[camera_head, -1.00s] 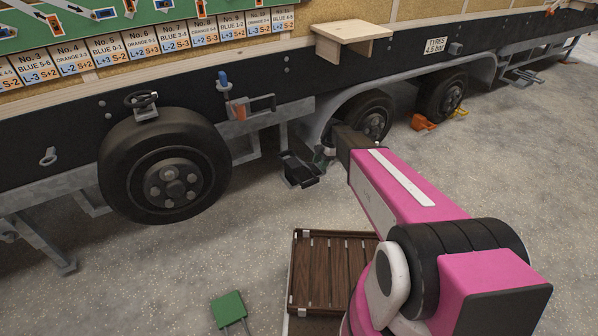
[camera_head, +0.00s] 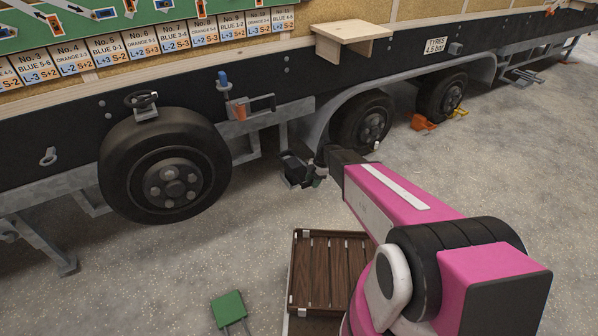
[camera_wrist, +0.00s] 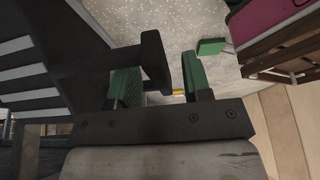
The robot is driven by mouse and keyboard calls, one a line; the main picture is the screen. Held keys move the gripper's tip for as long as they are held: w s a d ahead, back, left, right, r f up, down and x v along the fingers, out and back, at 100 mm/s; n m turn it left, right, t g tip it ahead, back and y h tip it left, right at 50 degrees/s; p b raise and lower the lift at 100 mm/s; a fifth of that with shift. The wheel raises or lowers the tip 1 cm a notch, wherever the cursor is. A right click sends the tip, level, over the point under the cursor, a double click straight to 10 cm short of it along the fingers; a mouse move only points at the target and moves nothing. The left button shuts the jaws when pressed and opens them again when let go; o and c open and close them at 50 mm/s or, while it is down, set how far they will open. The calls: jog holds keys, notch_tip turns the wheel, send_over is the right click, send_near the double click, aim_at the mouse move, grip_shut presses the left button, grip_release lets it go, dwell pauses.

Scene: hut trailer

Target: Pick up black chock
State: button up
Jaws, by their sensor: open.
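The black chock (camera_head: 293,168) sits low under the trailer edge, between the big left wheel and the middle wheel, its right side partly hidden by my gripper. My gripper (camera_head: 319,170) is right beside it at the end of the pink arm. In the wrist view the chock shows as a dark body with grey stripes (camera_wrist: 45,85), with a black bar reaching right. The bar's end lies in the gap between the green finger pads of my gripper (camera_wrist: 158,78). The jaws are open; I cannot tell whether a pad touches the bar.
The left wheel (camera_head: 170,180) and middle wheel (camera_head: 365,120) flank the spot, with the trailer frame above. An orange chock (camera_head: 422,122) lies by the far wheel. A slatted wooden crate (camera_head: 330,262) and a green-topped object (camera_head: 229,308) are in front. The floor between is clear.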

grip_shut()
jog(key=shift+r, duration=0.1)
